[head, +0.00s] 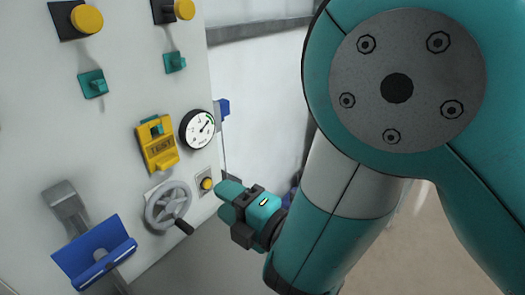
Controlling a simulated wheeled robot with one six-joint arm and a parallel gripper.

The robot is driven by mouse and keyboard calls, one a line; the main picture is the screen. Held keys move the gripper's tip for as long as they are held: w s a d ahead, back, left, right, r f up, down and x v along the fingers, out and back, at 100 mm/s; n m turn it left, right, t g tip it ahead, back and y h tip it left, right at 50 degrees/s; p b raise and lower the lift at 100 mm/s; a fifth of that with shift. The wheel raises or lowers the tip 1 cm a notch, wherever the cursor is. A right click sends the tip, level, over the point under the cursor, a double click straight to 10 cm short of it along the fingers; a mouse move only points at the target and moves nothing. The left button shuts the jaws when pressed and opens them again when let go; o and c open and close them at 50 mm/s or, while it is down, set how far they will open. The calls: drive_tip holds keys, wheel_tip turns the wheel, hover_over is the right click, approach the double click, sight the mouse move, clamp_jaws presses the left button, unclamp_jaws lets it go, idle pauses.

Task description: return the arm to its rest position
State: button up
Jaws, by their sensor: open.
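My arm (340,215) fills the right side of the head view, with a large grey joint cap at the top right. It reaches down and left to my gripper (222,200). My gripper is teal with dark parts and appears just right of the wall panel (120,125). I see no object held in it. The gap between its fingers is hard to make out from this angle. The far side of the gripper is hidden.
The panel carries yellow buttons (86,19), teal switches (92,83), a yellow TEST unit (158,147), a gauge (197,129), a grey handwheel (167,206) and a blue-handled lever (95,252). A small yellow button (206,184) is close to my gripper in the picture.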

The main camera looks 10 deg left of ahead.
drive_tip(key=w+d+r+m+t+h, duration=0.1)
drive_tip(key=w+d+m+h, duration=0.4)
drive_tip(key=d+m, duration=0.4)
drive_tip(key=w+d+r+m+t+h, duration=0.1)
drive_tip(key=w+d+r+m+h, duration=0.15)
drive_tip(key=d+m+h, duration=0.5)
drive_tip(key=s+d+r+m+g, duration=0.1)
drive_tip(key=s+d+m+g, duration=0.1)
drive_tip(key=s, duration=0.4)
drive_tip(key=s+d+r+m+g, duration=0.2)
drive_tip(key=s+d+g, duration=0.2)
drive_tip(key=s, duration=0.3)
drive_tip(key=s+d+r+m+g+y, duration=0.1)
drive_tip(key=s+d+r+m+g, duration=0.1)
drive_tip(key=s+g, duration=0.3)
drive_tip(key=shift+s+d, duration=0.5)
drive_tip(key=shift+s, duration=0.65)
drive_tip(key=shift+r+m, duration=0.1)
drive_tip(key=shift+m, duration=0.15)
